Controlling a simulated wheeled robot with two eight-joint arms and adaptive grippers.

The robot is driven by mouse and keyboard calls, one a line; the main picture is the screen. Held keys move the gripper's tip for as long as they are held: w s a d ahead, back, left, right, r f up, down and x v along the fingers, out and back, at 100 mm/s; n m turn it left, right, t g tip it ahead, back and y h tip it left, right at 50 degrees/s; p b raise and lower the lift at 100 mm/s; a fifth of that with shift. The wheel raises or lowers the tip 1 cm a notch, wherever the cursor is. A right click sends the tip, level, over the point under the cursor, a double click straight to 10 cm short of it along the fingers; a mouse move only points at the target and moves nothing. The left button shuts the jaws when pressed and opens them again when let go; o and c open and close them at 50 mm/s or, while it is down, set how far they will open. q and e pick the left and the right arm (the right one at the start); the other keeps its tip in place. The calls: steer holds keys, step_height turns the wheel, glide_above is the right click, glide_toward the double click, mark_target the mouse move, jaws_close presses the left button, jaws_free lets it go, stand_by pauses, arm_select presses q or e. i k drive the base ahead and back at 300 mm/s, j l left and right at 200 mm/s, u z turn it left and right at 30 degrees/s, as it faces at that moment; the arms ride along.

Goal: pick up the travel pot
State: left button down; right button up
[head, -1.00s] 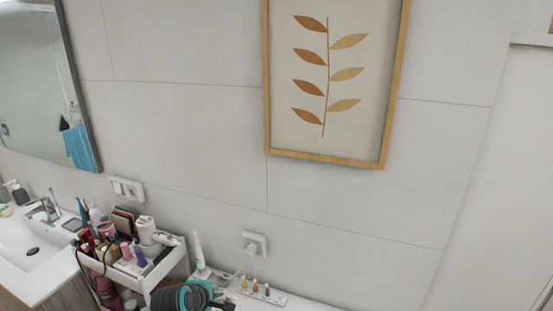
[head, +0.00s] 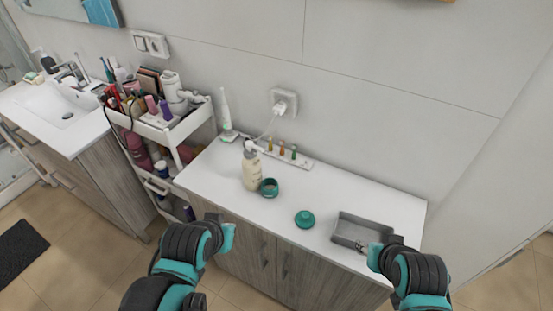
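A small round teal pot (head: 268,188), which looks like the travel pot, stands on the white counter with its dark top facing up. A cream pump bottle (head: 251,170) stands close behind it on the left. A flat round teal lid (head: 305,219) lies apart to the right of the pot. My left gripper (head: 224,232) is in front of the counter's front edge, lower left of the pot and apart from it. My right gripper (head: 370,253) is at the front of the grey tray, well right of the pot. The fingers of both are too small and angled to read.
A grey tray (head: 345,230) sits at the counter's right end. A white holder with several small bottles (head: 281,150) and an electric toothbrush (head: 226,115) stand along the wall. A loaded white cart (head: 190,126) stands left. The middle counter (head: 225,165) is mostly clear.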

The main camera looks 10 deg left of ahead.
mark_target(270, 185)
steer(key=z, duration=0.7)
steer(key=j+z, duration=0.45)
steer(key=k+j+z, duration=0.1)
steer(key=z, duration=0.35)
steer(key=k+j+z, duration=0.15)
steer(key=j+z, duration=0.35)
steer(key=k+j+z, duration=0.2)
steer(key=k+j, duration=0.45)
steer(key=j, duration=0.15)
